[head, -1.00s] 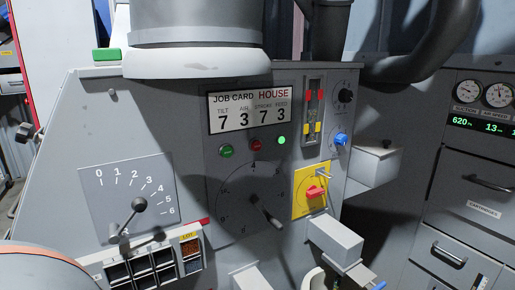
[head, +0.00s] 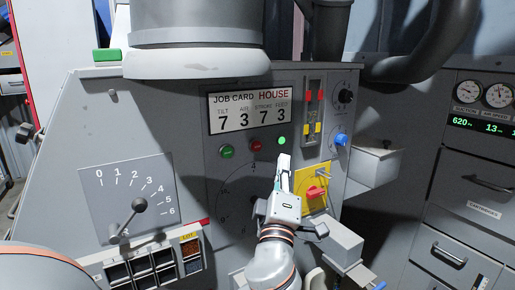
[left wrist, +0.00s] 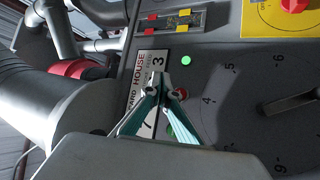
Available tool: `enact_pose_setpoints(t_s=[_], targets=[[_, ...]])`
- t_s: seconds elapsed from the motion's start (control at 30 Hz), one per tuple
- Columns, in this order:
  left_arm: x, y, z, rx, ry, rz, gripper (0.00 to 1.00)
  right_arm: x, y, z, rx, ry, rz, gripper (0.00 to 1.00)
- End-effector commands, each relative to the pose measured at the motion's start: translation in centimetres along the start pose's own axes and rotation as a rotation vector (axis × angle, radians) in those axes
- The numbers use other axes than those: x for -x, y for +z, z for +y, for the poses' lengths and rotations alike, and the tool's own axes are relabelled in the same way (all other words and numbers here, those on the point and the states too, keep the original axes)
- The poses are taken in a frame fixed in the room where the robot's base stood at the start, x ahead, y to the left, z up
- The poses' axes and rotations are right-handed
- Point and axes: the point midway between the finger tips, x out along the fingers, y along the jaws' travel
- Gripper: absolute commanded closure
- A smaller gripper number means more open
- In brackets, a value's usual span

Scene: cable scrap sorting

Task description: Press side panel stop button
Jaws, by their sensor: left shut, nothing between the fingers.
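The side panel (head: 232,172) carries a red stop button (head: 256,145) between a green button (head: 227,151) and a lit green lamp (head: 282,141). My left gripper (head: 284,160) is shut and empty, its fingertips pointing up just below the lamp, right of and lower than the red button. In the left wrist view the shut fingertips (left wrist: 160,82) overlap the job card; the red button (left wrist: 180,93) shows just beside them, partly behind one finger, and the lamp (left wrist: 186,62) is beyond. I cannot tell the gap to the panel. My right gripper is not in view.
A job card (head: 249,108) sits above the buttons. A yellow plate with a red switch (head: 316,192) and a blue knob (head: 341,139) are to the right. A lever scale (head: 127,195) is left. A grey box (head: 338,240) juts out low right.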

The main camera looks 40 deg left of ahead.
Motion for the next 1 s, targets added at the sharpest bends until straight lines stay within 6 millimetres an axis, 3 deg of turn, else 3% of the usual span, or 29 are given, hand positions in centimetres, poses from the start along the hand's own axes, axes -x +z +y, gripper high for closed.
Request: enact_pose_setpoints(t_s=[0.47,0.9,1.0], targets=[[-0.6,-0.3,-0.2,-0.002,0.001,-0.002,1.0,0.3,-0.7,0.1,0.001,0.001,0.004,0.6],[-4.5,-3.2,-2.9,-0.007,0.0,-0.002,1.0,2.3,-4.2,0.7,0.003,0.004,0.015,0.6],[-5.0,-3.6,-3.9,0.0,-0.001,0.0,1.0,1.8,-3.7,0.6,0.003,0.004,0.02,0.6]])
